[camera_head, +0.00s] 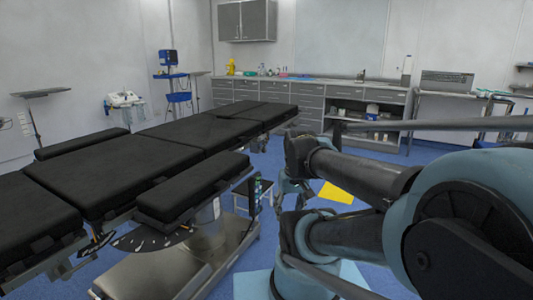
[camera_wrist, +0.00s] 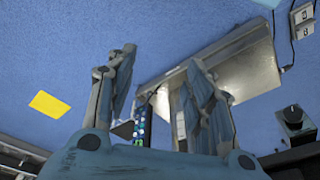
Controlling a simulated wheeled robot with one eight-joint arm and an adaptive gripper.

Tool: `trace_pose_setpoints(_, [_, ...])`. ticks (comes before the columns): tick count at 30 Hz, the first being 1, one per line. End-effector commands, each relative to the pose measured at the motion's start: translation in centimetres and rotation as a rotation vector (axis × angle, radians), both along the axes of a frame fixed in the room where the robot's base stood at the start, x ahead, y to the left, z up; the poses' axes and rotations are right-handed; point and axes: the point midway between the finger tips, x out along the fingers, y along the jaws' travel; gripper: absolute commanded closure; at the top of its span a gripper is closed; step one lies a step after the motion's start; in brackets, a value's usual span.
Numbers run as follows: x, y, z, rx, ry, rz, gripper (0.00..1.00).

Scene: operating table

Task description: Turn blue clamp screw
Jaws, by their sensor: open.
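I cannot make out a blue clamp screw in either view. The black operating table (camera_head: 165,145) stands at the left and middle in the head view. My gripper (camera_wrist: 160,62) has its two fingers spread apart in the wrist view, with nothing held between them. In the head view my gripper (camera_head: 290,195) is beside the table's right side, partly hidden by my arm. A black knob on a dark block (camera_wrist: 293,114) shows at the right of the wrist view, apart from the fingers. It looks black, not blue.
A hand control with coloured buttons (camera_wrist: 142,124) hangs near the table's side, seen between my fingers. The table's metal base (camera_head: 170,268) stands below. A yellow sheet (camera_head: 337,193) lies on the blue floor. Grey cabinets (camera_head: 290,98) line the back wall.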

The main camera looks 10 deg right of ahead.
Motion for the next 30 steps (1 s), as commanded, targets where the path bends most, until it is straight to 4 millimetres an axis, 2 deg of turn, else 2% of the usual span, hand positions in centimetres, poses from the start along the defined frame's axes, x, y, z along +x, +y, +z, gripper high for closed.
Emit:
trace_pose_setpoints(8, [5.4,2.3,2.8,0.147,-0.01,0.074,0.52])
trace_pose_setpoints(16, [11.7,3.8,4.9,0.298,-0.06,0.16,0.52])
trace_pose_setpoints(23, [17.6,4.2,6.2,0.42,-0.129,0.232,0.52])
trace_pose_setpoints(30, [23.7,3.6,7.0,0.532,-0.23,0.305,0.52])
